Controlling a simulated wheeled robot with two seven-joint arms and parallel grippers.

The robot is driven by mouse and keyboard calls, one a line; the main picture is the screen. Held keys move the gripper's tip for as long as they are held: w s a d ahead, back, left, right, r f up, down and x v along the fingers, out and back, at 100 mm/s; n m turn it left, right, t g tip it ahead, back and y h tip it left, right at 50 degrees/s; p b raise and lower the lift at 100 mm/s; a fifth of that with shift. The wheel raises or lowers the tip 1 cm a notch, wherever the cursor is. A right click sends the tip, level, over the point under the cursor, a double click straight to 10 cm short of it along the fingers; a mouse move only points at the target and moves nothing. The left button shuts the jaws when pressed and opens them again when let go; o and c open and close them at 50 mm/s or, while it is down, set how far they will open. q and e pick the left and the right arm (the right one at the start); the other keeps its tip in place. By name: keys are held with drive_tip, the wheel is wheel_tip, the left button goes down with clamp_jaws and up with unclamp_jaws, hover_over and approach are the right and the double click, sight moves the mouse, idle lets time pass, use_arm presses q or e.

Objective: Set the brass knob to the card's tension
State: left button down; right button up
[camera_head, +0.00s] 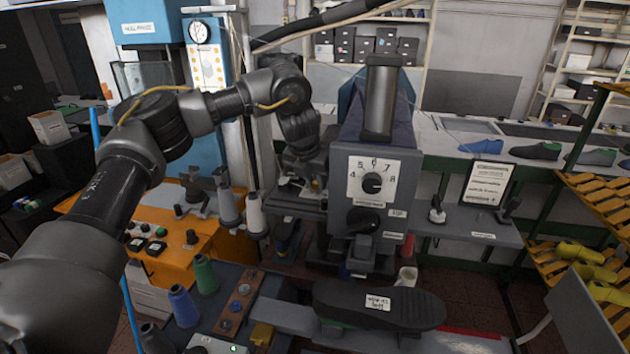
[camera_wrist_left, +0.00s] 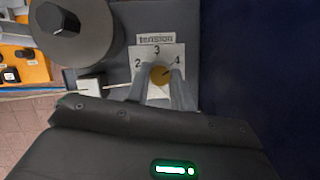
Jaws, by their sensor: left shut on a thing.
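The brass knob (camera_wrist_left: 161,75) shows in the left wrist view on a white plate (camera_wrist_left: 157,54) marked 2, 3 and 4, under a label reading tension. Its dark pointer line leans up and right, towards the 4. My left gripper (camera_wrist_left: 161,88) is shut on the knob, one finger on each side. In the head view my left gripper (camera_head: 312,186) is at the left side of the grey machine (camera_head: 345,150); the knob is hidden there. A printed card (camera_head: 487,183) stands on the right shelf, its text too small to read. My right gripper is not in view.
A black front knob (camera_head: 372,183) has a dial marked 4 to 8. A dark shoe sole (camera_head: 380,305) with a small label lies in front. Thread spools (camera_head: 255,213) stand left of the machine. A white block (camera_wrist_left: 90,86) sits left of my fingers.

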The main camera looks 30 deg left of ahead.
use_arm(q)
drive_tip(key=shift+w+r+n, duration=0.1)
drive_tip(key=shift+r+n, duration=0.1)
drive_tip(key=shift+n, duration=0.1)
drive_tip(key=c, duration=1.2)
unclamp_jaws()
drive_tip(key=shift+f, duration=0.1)
drive_tip(key=b+v, duration=0.2)
drive_tip(key=v, duration=0.9)
drive_tip(key=shift+f, duration=0.15)
